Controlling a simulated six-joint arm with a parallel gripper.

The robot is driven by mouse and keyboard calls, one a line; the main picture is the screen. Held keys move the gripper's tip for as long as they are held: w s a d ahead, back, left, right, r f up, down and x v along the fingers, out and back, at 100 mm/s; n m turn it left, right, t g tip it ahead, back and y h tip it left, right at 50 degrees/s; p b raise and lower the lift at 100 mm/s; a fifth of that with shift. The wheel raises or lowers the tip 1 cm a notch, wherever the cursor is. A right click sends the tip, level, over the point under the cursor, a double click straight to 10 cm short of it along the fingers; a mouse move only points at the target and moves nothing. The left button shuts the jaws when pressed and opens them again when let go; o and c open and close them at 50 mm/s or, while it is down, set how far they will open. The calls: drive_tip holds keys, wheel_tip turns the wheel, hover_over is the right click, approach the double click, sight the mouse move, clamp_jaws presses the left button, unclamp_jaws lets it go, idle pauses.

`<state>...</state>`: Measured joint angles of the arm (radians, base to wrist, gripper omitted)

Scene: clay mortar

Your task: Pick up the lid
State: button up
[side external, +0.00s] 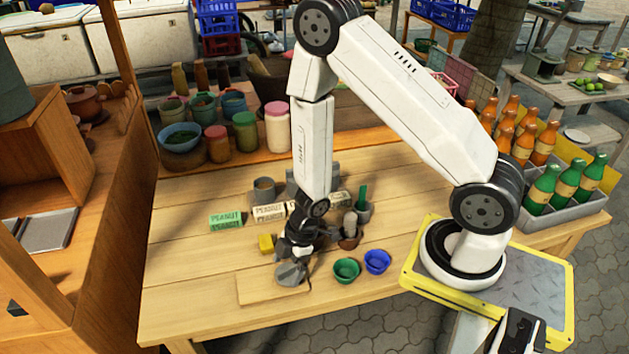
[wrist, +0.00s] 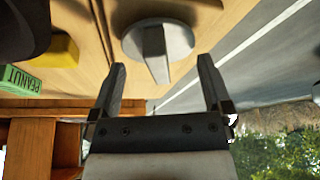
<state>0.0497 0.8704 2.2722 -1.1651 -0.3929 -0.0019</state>
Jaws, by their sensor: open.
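The grey round lid (wrist: 180,40) has a raised fin-like handle across its top. In the wrist view it lies just beyond my fingertips, with the handle in line with the space between them. In the side view the lid (side external: 291,274) lies on the wooden board, partly hidden by my gripper (side external: 297,256), which is directly above it and points down. My gripper (wrist: 161,63) is open, with one finger at each side and nothing held. I cannot tell from these frames whether the fingers reach down beside the handle.
A yellow block (side external: 265,243) and peanut boxes (side external: 226,219) lie behind my gripper. A green bowl (side external: 346,271), a blue bowl (side external: 377,262) and a brown mortar (side external: 348,242) stand to the right. The front left of the table (side external: 190,290) is clear.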

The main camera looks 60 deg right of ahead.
drive_tip(key=shift+w+a+f, duration=0.1)
drive_tip(key=shift+a+f, duration=0.05)
drive_tip(key=shift+f, duration=0.3)
drive_tip(key=c, duration=0.9)
